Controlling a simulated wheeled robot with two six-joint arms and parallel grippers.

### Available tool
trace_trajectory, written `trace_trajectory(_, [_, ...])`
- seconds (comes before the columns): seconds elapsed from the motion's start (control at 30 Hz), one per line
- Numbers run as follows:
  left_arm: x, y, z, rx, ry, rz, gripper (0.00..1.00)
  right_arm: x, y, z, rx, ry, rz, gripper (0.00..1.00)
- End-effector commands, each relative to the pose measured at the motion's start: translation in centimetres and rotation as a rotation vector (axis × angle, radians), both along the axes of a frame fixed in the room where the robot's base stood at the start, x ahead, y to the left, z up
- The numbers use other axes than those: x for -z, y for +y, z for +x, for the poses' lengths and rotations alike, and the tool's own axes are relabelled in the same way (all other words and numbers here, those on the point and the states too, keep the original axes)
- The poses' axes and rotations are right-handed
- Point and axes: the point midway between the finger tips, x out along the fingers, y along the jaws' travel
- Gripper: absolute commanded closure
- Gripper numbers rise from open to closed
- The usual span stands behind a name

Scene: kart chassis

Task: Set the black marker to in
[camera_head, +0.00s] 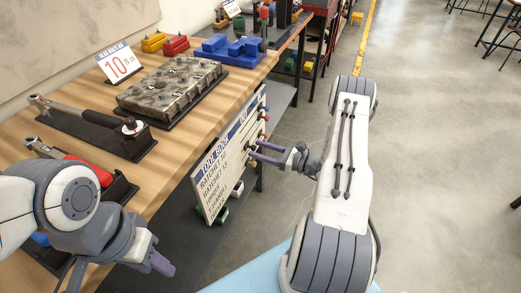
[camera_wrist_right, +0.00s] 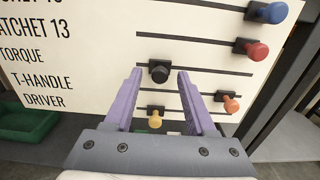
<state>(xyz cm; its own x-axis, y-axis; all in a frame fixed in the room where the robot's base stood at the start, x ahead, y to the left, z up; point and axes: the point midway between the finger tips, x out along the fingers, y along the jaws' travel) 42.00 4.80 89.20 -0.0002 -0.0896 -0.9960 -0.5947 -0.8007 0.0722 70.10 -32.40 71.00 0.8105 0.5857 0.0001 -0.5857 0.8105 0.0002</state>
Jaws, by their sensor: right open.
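The black marker (camera_wrist_right: 159,72) sits on the third slot line of the white tool board (camera_wrist_right: 60,40), near the left end of that line. My right gripper (camera_head: 253,153) is at the board. In the right wrist view its two purple fingers are apart, with their tips on either side of the black marker; I cannot tell whether they touch it. My left gripper (camera_head: 160,263) hangs in front of the bench, away from the board, and its opening is unclear.
Blue (camera_wrist_right: 272,12), red (camera_wrist_right: 257,50) and orange (camera_wrist_right: 231,104) markers sit toward the right of their lines. A yellow marker (camera_wrist_right: 155,121) sits low, toward the left. The wooden bench (camera_head: 60,118) carries an engine block (camera_head: 172,85) and tools.

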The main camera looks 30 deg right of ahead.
Motion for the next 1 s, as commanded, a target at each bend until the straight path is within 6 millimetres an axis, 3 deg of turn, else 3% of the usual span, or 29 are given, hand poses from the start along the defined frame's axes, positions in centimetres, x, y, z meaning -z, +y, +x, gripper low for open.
trace_trajectory(0.17, [0.00, 0.00, 0.00, 0.000, 0.000, 0.000, 0.60, 0.01, 0.00, 0.02, 0.000, 0.000, 0.000, 0.44])
trace_trajectory(0.2, [0.00, 0.00, 0.00, 0.000, 0.000, 0.000, 0.60, 0.01, 0.00, 0.02, 0.000, 0.000, 0.000, 0.48])
trace_trajectory(0.33, [0.00, 0.00, 0.00, 0.000, 0.000, 0.000, 0.60, 0.01, 0.00, 0.01, 0.000, 0.000, 0.000, 0.97])
trace_trajectory(0.37, [0.00, 0.00, 0.00, 0.000, 0.000, 0.000, 0.60, 0.01, -0.01, 0.01, 0.000, 0.000, 0.000, 1.00])
trace_trajectory(1.0, [0.00, 0.00, 0.00, 0.000, 0.000, 0.000, 0.60, 0.01, -0.01, -0.02, 0.000, 0.000, 0.000, 1.00])
